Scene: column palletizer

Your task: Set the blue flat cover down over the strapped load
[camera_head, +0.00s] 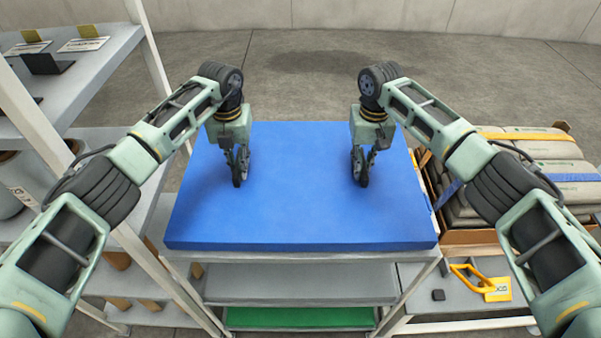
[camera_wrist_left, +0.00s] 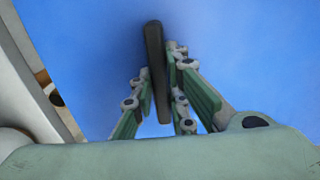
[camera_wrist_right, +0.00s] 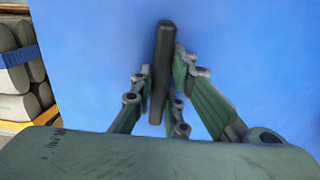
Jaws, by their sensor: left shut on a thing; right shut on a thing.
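The blue flat cover (camera_head: 300,215) is level on top of a grey rack in the middle of the head view; whether it rests or hovers slightly cannot be told. My left gripper (camera_head: 240,163) is shut on a dark upright handle of the cover (camera_wrist_left: 154,60), left of its middle. My right gripper (camera_head: 360,163) is shut on a matching dark handle (camera_wrist_right: 162,65), right of its middle. The strapped load (camera_head: 560,160), grey sacks with a blue strap, stands to the right of the cover. Its left part also shows in the right wrist view (camera_wrist_right: 15,65).
The sacks sit in an orange-brown tray (camera_head: 470,237) on a low table, with a yellow-handled tool (camera_head: 490,285) in front. The grey rack (camera_head: 310,283) has a green lower shelf (camera_head: 300,318). Shelving with a white post (camera_head: 30,110) stands close on the left. Floor behind is clear.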

